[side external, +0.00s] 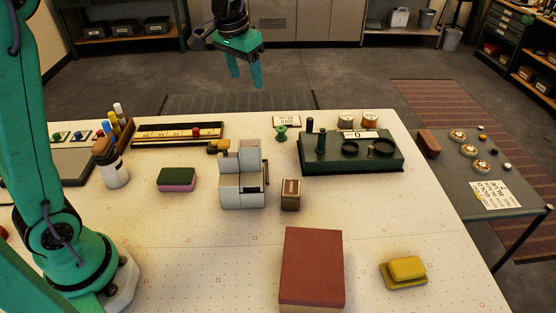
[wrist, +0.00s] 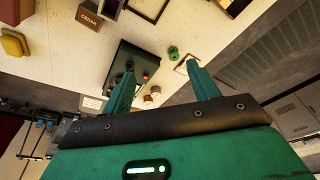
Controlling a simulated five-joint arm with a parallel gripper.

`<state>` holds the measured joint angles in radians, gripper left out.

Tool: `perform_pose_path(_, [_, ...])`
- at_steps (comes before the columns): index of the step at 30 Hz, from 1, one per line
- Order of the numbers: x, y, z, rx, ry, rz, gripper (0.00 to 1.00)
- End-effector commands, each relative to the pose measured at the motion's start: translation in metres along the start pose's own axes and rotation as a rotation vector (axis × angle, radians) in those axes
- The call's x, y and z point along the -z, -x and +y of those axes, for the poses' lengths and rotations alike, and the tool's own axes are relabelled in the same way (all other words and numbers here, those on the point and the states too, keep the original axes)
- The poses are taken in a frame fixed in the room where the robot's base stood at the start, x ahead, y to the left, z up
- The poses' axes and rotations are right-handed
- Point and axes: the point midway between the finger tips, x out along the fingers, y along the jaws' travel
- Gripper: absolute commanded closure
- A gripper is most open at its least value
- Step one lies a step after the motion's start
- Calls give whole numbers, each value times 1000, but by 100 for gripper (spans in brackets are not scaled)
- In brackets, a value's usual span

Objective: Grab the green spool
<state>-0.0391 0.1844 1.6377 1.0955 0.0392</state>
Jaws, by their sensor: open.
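The green spool (side external: 281,133) stands on the white table near its far edge, just left of the dark green tray. In the wrist view the green spool (wrist: 173,53) shows beyond my fingertips, between the lines of the two fingers and nearer the right one. My gripper (side external: 245,84) hangs in the air past the table's far edge, above and left of the spool, with its fingers pointing down. It is open and empty, with a wide gap between its fingers in the wrist view (wrist: 160,73). Nothing hides the spool.
The dark green tray (side external: 385,160) with round wells and a post is close right of the spool. A small card (side external: 287,121) stands behind it. A grey stepped block (side external: 240,190) and a small brown box (side external: 290,203) stand nearer the camera.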

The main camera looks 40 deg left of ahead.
Motion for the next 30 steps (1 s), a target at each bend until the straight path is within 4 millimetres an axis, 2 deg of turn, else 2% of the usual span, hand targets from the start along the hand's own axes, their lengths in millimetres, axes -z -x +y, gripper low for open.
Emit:
perform_pose_path(6, [37,-37,-5,-1,1,-51,40])
perform_pose_path(15, [76,-97,-12,-3,0,-118,40])
perform_pose_path(24, [102,-165,-20,-6,0,-181,40])
perform_pose_path(30, [108,-201,-24,-8,0,-213,40])
